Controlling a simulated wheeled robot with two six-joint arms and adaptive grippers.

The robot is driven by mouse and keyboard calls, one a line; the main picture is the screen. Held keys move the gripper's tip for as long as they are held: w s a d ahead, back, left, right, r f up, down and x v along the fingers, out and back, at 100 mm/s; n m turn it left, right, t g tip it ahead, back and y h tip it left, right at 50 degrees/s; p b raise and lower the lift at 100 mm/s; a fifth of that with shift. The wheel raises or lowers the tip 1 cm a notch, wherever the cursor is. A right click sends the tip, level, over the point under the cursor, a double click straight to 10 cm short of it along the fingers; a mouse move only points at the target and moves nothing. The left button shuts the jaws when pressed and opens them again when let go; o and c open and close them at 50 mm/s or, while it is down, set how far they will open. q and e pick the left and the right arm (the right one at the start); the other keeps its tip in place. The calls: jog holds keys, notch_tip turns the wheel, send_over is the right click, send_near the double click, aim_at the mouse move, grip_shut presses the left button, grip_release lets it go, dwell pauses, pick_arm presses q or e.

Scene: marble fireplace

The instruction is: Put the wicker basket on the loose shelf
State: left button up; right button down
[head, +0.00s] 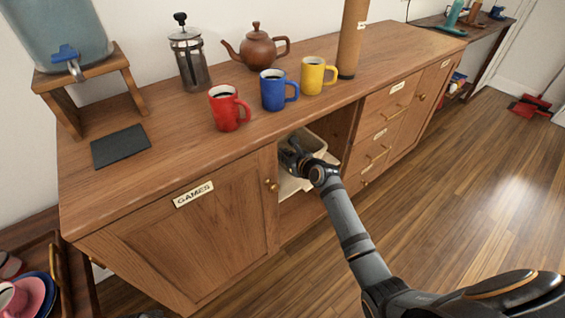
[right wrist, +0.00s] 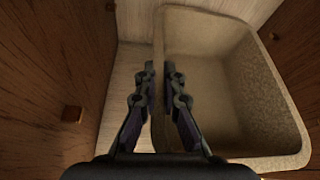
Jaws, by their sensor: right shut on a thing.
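The beige wicker basket (right wrist: 225,90) is inside the open compartment of the wooden sideboard. It also shows in the head view (head: 318,143), partly hidden by my right arm. My right gripper (right wrist: 160,72) is shut on the basket's left wall, one finger on each side of it; it reaches into the compartment in the head view (head: 288,150). The basket looks empty. A pale board, seemingly the loose shelf (right wrist: 118,85), shows left of and under the basket; I cannot tell whether the basket touches it. My left gripper is not in view.
Compartment side walls (right wrist: 50,80) stand close on both sides, with small wooden pegs (right wrist: 72,114). Red (head: 228,110), blue (head: 274,92) and yellow (head: 315,76) mugs stand on the top above. A closed door labelled GAMES (head: 190,220) is left; drawers (head: 385,115) are right.

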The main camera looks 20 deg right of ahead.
notch_tip(320, 180, down, 2)
jog(key=shift+f+b, duration=0.25)
jog(key=shift+b, duration=0.15)
jog(key=shift+f, duration=0.25)
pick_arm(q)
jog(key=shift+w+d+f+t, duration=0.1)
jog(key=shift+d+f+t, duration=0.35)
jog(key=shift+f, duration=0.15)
pick_arm(e)
jog(key=shift+r, duration=0.15)
jog(key=c, duration=1.5)
grip_release()
jog(key=shift+s+f, duration=0.1)
jog(key=shift+f, duration=0.1)
jog(key=shift+r, duration=0.1)
